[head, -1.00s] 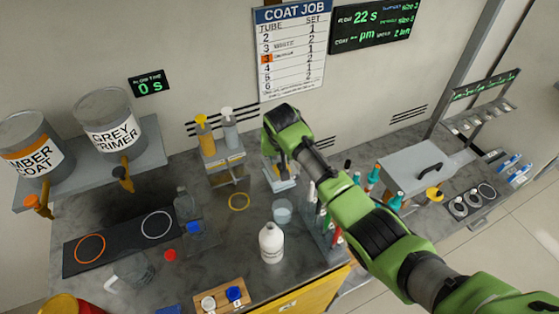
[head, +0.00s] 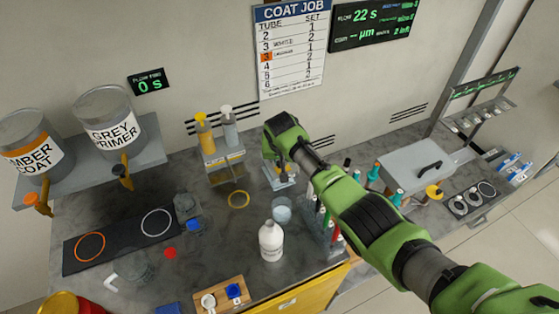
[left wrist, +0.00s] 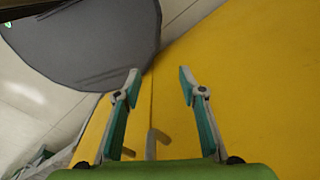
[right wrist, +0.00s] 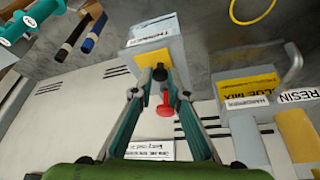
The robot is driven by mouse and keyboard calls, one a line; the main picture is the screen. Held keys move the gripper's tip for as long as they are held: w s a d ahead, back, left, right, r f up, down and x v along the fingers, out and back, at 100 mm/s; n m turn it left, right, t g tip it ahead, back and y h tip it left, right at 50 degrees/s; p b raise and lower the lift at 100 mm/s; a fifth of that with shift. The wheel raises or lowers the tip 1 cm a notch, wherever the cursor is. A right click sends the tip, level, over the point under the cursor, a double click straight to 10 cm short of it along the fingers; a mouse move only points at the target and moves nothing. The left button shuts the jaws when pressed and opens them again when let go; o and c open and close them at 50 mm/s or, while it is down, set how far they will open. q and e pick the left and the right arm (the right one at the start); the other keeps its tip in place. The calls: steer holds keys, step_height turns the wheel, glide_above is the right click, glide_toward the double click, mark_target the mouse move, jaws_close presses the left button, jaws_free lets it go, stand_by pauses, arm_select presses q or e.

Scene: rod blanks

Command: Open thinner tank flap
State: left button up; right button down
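My right gripper (right wrist: 159,76) reaches over the bench to a small grey unit (head: 283,178) by the back wall. In the right wrist view a grey box with a yellow label (right wrist: 154,58) lies just beyond the fingertips. A black knob (right wrist: 160,73) shows between the tips, and a red knob (right wrist: 166,106) shows between the fingers. The fingers are partly closed; I cannot tell whether they touch the black knob. My left gripper (left wrist: 158,73) is open and empty before a yellow cabinet front (left wrist: 235,70).
A resin and hardener dispenser (right wrist: 250,120) stands beside the right gripper. A white bottle (head: 271,243) and a clear beaker (head: 282,210) stand in front of it. Several coloured-top tools stand under the right arm. A grey lidded box (head: 418,165) is to the right.

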arm_select(q)
steer(key=shift+w+r, duration=0.1)
steer(key=shift+w, duration=0.25)
